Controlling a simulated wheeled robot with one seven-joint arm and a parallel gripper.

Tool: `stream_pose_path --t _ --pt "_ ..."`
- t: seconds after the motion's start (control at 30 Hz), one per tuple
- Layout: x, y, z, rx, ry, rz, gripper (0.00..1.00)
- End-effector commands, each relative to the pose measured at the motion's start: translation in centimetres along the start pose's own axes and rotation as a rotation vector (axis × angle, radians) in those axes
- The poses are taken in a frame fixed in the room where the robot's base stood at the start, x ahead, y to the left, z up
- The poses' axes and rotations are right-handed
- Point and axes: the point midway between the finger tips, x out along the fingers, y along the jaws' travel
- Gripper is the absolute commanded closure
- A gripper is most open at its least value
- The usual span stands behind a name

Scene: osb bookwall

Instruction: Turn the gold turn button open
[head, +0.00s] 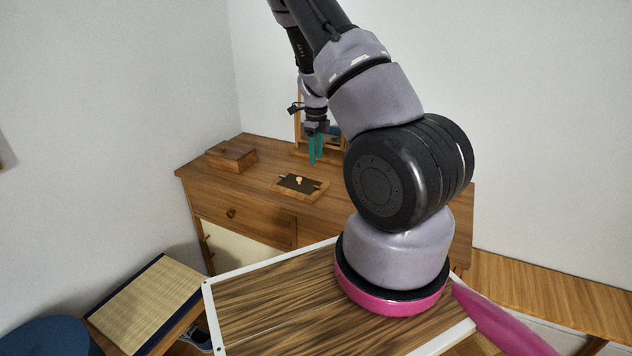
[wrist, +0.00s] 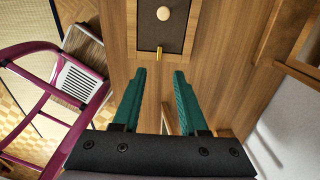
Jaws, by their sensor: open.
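The gold turn button (wrist: 159,53) shows in the wrist view as a small bar at the near edge of a dark panel (wrist: 148,35), pointing across the panel's wooden frame. A pale round knob (wrist: 163,13) sits on the panel. In the head view the framed panel (head: 288,184) lies on the dresser top with the knob (head: 298,180) upright; the button is too small to make out surely there. My gripper (wrist: 160,75) is open and empty, its teal fingers pointing toward the button, one on each side of its line. In the head view my gripper (head: 315,160) hangs above the dresser, apart from the panel.
The wooden dresser (head: 350,215) carries a closed wooden box (head: 231,156) at left and a framed mirror (head: 323,133) behind my gripper. The dresser top around the panel is mostly clear.

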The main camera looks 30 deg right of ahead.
Motion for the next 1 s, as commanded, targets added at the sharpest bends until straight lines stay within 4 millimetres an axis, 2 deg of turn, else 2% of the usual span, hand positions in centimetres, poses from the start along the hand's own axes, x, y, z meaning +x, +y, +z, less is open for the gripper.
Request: stream_pose_path --t 0.4,0.53,0.7,1.0 --pt "7.2 0.0 -0.1 0.002 0.002 0.002 0.57" --pt "9.0 0.0 -0.1 0.001 0.001 0.002 0.57" --pt "10.2 0.0 0.0 0.001 -0.001 0.001 0.57" --pt "10.4 0.0 0.0 0.000 -0.001 0.001 0.57"
